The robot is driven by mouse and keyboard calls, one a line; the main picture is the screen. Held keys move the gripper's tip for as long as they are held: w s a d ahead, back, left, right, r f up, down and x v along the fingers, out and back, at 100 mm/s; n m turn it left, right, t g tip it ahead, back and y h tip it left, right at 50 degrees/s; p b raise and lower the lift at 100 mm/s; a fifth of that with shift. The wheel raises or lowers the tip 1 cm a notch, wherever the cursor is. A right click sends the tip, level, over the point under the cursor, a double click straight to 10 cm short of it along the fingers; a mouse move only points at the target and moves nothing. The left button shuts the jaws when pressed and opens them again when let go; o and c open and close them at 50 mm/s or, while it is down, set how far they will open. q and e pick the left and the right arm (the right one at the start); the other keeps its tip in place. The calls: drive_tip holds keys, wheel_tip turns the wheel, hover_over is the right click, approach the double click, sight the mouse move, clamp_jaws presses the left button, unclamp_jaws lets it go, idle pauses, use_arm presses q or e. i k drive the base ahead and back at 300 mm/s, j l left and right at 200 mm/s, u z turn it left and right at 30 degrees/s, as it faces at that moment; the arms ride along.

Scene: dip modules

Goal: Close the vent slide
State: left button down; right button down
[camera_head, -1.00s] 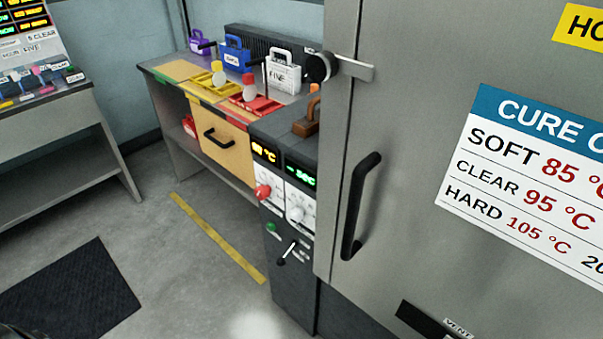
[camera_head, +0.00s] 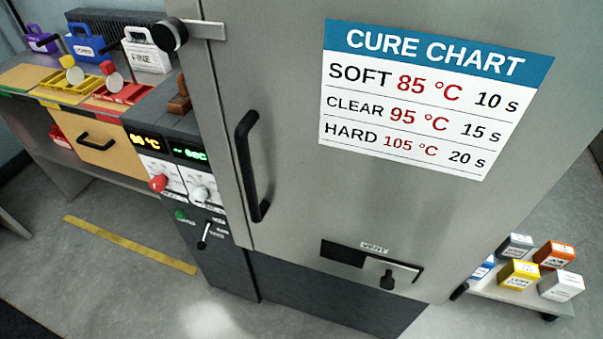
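The vent slide (camera_head: 388,280) is low on the front of a grey metal cabinet door, under a small "VENT" label (camera_head: 374,247). It has a dark knob and a metal plate at the right part of a slot. The left part of the slot shows as a dark opening (camera_head: 343,253). Neither of my grippers shows in the view.
The cabinet door (camera_head: 290,190) has a black upright handle (camera_head: 247,165) and a cure chart (camera_head: 425,100). A control panel (camera_head: 180,175) stands to its left, beside a workbench with trays and cases. A low cart (camera_head: 515,295) with small boxes is at the right.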

sight(390, 273)
drive_tip(key=z, duration=0.9)
